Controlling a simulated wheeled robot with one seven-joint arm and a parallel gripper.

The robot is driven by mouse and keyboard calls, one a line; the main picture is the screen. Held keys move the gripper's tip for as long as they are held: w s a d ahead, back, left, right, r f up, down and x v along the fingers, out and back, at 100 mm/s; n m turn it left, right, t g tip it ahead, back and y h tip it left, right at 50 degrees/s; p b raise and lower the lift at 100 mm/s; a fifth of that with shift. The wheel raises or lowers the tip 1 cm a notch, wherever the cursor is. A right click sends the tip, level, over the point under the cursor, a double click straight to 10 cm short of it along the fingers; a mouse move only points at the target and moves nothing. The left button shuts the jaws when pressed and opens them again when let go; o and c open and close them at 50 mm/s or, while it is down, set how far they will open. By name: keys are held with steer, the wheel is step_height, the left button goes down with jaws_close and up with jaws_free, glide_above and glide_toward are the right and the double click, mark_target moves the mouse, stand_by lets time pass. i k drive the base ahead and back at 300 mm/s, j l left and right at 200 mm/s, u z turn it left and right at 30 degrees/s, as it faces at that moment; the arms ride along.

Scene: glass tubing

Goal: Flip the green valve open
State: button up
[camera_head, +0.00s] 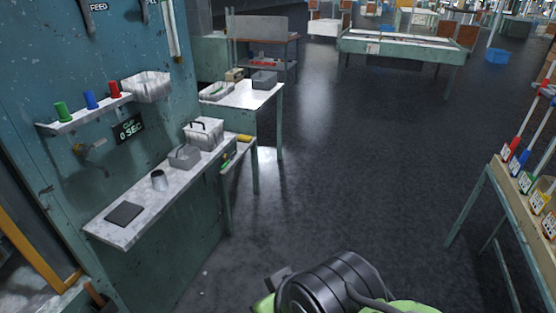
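A small green upright piece (62,111) stands at the left end of a narrow pale shelf on the teal wall at the left. It is the only green piece in the row, beside a blue one (91,99) and a red one (115,90). It is too small to tell whether it is a valve or how it is set. A dark and green part of my arm shows at the bottom edge, well to the right of the shelf and apart from it. I cannot make out gripper fingers.
A pale bench (140,205) along the wall holds a metal cup (159,180), a dark pad (124,214) and grey bins. A metal spout (91,150) and a timer sign (129,129) are above it. A table (520,195) stands right. The middle floor is clear.

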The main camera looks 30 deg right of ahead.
mark_target(229, 158)
steer(key=z, duration=0.45)
steer(key=i+u, duration=0.25)
steer(key=i, duration=0.25)
steer(key=i+l+u, duration=0.25)
steer(key=i, duration=0.25)
steer(key=i+l+u, duration=0.15)
steer(key=i+u, duration=0.15)
steer(key=i, duration=0.2)
steer(key=i+l+u, duration=0.25)
steer(key=i, duration=0.25)
steer(key=l, duration=0.1)
